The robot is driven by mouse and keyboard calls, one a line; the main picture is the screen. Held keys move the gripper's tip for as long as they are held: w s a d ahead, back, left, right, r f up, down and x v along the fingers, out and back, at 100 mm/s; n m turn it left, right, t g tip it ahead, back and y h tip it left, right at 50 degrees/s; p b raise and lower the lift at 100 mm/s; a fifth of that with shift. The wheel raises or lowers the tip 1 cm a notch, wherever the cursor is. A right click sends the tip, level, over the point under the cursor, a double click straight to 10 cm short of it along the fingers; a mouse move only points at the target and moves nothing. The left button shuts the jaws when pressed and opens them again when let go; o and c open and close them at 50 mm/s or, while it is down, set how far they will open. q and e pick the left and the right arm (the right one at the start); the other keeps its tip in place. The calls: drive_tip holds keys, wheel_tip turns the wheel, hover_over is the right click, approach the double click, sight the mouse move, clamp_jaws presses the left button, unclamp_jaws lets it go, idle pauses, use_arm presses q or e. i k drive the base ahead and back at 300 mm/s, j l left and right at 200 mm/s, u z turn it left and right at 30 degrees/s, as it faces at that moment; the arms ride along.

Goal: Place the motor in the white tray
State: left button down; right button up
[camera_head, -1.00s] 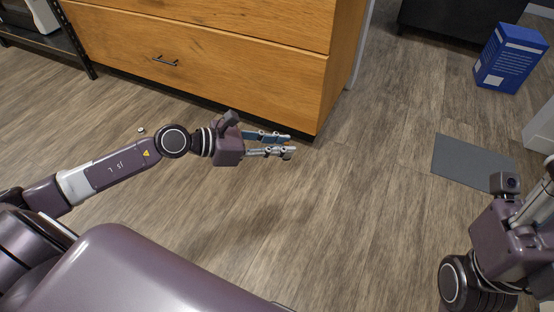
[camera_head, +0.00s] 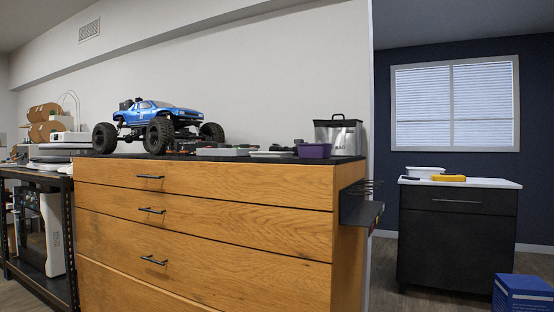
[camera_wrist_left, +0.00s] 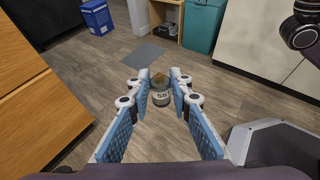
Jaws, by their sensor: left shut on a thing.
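In the left wrist view my left gripper (camera_wrist_left: 162,88) is shut on a small grey cylindrical motor (camera_wrist_left: 161,97) with dark markings and a brassy top. The blue-padded fingers are on either side of it, above the floor. In the head view neither gripper shows. Pale, low trays lie on the wooden drawer cabinet's top: a light grey one (camera_head: 222,152) and a flat white one (camera_head: 272,154). A white open container (camera_head: 425,171) stands on the far dark cabinet. I cannot tell which is the task's tray.
A yellow item (camera_head: 448,178) lies on the far cabinet (camera_head: 455,235). A blue box (camera_head: 522,295) is on the floor. Open floor shows in the wrist view.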

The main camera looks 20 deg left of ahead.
sight(272, 155)
drive_tip(key=i+l+u, duration=0.1)
drive_tip(key=i, duration=0.3)
drive_tip(key=i+l, duration=0.3)
drive_tip(key=i+l+u, duration=0.15)
drive_tip(key=i, duration=0.4)
